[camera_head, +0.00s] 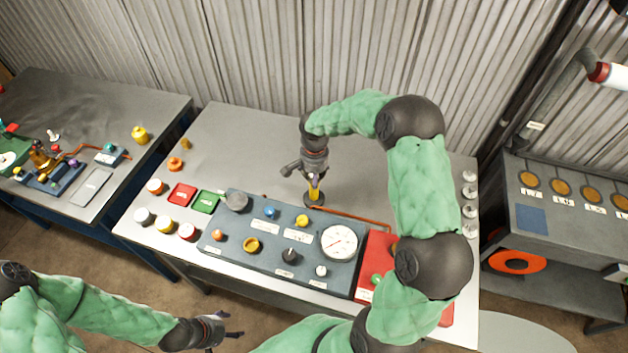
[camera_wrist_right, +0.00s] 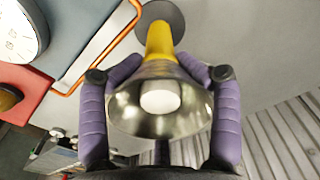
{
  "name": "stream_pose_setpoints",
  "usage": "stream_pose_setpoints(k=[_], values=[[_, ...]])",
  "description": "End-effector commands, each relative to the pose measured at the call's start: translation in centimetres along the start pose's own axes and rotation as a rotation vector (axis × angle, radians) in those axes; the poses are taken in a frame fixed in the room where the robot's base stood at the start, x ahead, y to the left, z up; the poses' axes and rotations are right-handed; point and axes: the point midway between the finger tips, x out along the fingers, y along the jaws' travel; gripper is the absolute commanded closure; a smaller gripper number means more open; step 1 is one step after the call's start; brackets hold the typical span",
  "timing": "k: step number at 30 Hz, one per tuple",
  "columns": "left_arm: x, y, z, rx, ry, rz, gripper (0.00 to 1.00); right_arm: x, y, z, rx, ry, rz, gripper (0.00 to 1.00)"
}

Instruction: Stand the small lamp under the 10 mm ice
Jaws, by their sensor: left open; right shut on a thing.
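My right gripper (camera_head: 314,178) is shut on the small lamp (camera_head: 314,195), behind the middle of the grey panel. In the right wrist view the lamp (camera_wrist_right: 158,105) has a metal reflector, a white bulb, a yellow stem and a dark round base. The purple fingers of the gripper (camera_wrist_right: 160,85) sit on both sides of the reflector. The base is at or just above the tabletop; I cannot tell if it touches. My left gripper (camera_head: 226,327) is open and empty, in front of the table. I cannot make out which thing is the 10 mm ice.
The grey panel (camera_head: 270,258) carries knobs and a white gauge (camera_head: 339,242). An orange pipe (camera_head: 355,217) runs along its back edge. Several pale discs (camera_head: 469,193) line the table's right edge. Red (camera_head: 182,194) and green (camera_head: 207,201) plates lie left.

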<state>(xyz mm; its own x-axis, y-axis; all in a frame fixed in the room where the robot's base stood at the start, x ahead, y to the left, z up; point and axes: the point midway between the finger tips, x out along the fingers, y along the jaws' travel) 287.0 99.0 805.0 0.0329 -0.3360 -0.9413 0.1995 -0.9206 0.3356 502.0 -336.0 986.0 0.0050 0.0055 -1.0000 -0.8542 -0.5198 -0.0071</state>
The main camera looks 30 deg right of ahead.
Motion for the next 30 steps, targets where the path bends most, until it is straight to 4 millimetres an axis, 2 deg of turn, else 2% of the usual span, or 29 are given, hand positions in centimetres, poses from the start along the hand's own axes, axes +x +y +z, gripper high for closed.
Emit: stream_pose_setpoints(k=[3, 14, 15, 18, 30], values=[[0.11, -0.04, -0.01, 0.0, 0.0, 0.0, 0.33, 0.88, -0.03, -0.13, 0.002, 0.003, -0.003, 1.0], [0.37, -0.13, -0.02, 0.0, 0.0, 0.0, 0.33, 1.2, -0.04, -0.12, 0.001, 0.003, -0.003, 1.0], [0.36, -0.13, -0.01, 0.0, 0.0, 0.0, 0.33, 1.32, 0.02, -0.01, 0.001, 0.001, -0.001, 0.38], [0.3, -0.11, -0.01, 0.0, 0.0, 0.0, 0.33, 1.27, 0.02, -0.01, 0.001, 0.0, -0.001, 0.12], [0.14, -0.05, -0.01, 0.0, 0.0, 0.0, 0.33, 1.06, 0.02, -0.01, 0.001, 0.0, -0.001, 0.12]])
